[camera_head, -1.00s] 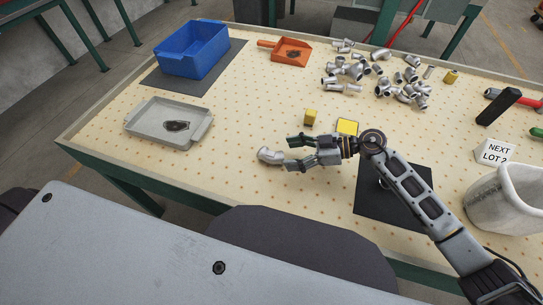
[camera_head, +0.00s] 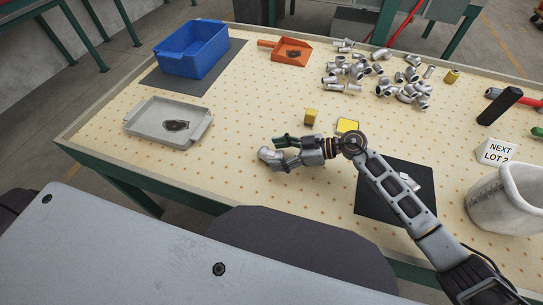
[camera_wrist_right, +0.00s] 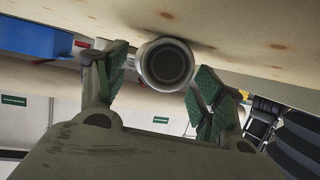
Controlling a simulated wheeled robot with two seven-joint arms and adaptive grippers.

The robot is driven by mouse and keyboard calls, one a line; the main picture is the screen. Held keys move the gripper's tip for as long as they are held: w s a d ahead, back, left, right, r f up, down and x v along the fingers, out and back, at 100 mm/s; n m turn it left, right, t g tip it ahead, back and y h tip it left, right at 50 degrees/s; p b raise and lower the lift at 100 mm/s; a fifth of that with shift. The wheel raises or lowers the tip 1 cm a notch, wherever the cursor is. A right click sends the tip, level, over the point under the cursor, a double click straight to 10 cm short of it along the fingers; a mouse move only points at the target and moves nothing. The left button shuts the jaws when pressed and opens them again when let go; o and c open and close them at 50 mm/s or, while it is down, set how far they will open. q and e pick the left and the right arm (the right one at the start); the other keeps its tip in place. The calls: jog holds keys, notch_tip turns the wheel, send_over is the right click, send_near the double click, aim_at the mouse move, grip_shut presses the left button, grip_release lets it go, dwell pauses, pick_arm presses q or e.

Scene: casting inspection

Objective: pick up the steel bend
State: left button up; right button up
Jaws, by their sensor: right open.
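The steel bend (camera_head: 268,155) is a short grey curved pipe lying on the pegboard-patterned tabletop near its front edge. In the right wrist view its round open end (camera_wrist_right: 166,64) shows between the two green-padded fingers. My right gripper (camera_head: 280,153) is open, with its fingers at the bend, one on each side of it. My left gripper is not in view.
A grey tray (camera_head: 150,134) with a dark patch stands left, a blue bin (camera_head: 193,62) behind it on a dark mat. An orange scoop (camera_head: 291,63) and several steel fittings (camera_head: 357,71) lie at the back. A whitish bucket (camera_head: 502,200) is right.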

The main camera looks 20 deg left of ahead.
jog(key=shift+a, duration=0.1)
dwell(0.4)
jog(key=c, duration=1.4)
